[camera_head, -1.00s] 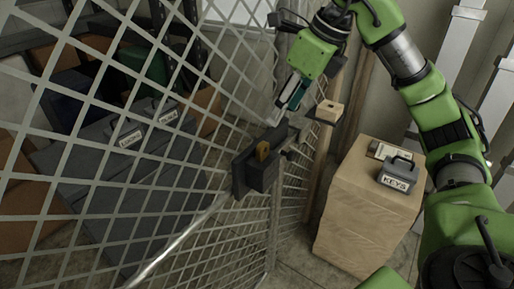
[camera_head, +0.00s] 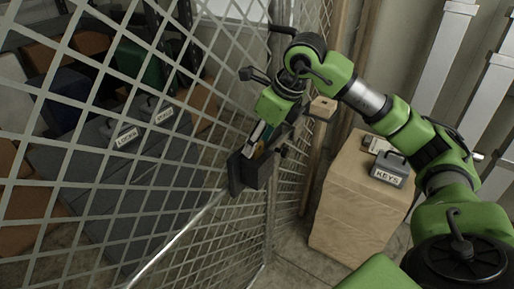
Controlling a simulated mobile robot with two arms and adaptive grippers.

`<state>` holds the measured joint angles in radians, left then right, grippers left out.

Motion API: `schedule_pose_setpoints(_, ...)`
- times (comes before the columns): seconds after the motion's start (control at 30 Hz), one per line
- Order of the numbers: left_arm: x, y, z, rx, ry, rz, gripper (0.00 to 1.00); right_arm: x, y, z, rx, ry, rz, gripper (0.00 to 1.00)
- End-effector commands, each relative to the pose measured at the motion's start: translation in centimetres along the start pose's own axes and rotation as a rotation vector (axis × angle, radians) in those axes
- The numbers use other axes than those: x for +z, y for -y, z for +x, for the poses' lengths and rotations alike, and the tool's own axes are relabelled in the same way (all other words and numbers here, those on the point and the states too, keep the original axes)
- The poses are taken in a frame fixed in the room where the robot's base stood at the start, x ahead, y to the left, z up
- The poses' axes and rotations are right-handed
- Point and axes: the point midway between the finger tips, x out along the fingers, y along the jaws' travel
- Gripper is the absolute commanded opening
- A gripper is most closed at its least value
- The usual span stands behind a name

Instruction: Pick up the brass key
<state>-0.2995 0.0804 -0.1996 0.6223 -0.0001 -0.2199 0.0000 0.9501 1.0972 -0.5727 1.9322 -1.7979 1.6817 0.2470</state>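A small brass-coloured piece, which looks like the brass key (camera_head: 257,148), shows at the dark lock box (camera_head: 250,172) on the mesh gate. Only a bit of it is visible; my gripper covers the rest. My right gripper (camera_head: 259,140) comes down from above with its fingertips at the brass piece. The view is too small to tell whether the fingers are closed on it or only beside it. My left gripper is not in view.
The wire mesh gate (camera_head: 110,190) fills the left, with grey boxes labelled LOCKS (camera_head: 125,138) behind it. A wooden block (camera_head: 350,215) at right bears a grey KEYS box (camera_head: 388,171). A small wooden piece (camera_head: 323,108) stands near the post. Bare floor shows below.

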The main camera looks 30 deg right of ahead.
Motion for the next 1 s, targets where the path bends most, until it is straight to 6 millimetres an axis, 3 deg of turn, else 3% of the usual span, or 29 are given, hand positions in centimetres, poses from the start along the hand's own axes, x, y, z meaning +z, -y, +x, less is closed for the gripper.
schedule_pose_setpoints(0.13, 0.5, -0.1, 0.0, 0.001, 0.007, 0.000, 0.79, 0.0, 0.0, 0.0, 0.000, 0.000, 0.000, 0.47)
schedule_pose_setpoints(0.17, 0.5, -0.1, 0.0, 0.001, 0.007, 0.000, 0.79, 0.0, 0.0, 0.0, 0.000, 0.000, 0.000, 0.42)
schedule_pose_setpoints(0.3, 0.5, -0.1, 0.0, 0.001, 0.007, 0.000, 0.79, 0.0, 0.0, 0.0, 0.000, 0.000, 0.000, 0.06)
schedule_pose_setpoints(0.4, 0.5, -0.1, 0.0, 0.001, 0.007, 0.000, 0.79, 0.0, 0.0, 0.0, 0.000, 0.001, 0.000, 0.01)
schedule_pose_setpoints(0.67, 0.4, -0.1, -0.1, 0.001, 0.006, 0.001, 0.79, 0.0, 0.0, -0.2, 0.000, 0.000, 0.000, 0.01)
schedule_pose_setpoints(1.0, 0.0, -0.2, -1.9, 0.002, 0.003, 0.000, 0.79, 0.5, 1.1, -3.2, -0.001, 0.001, 0.003, 0.01)
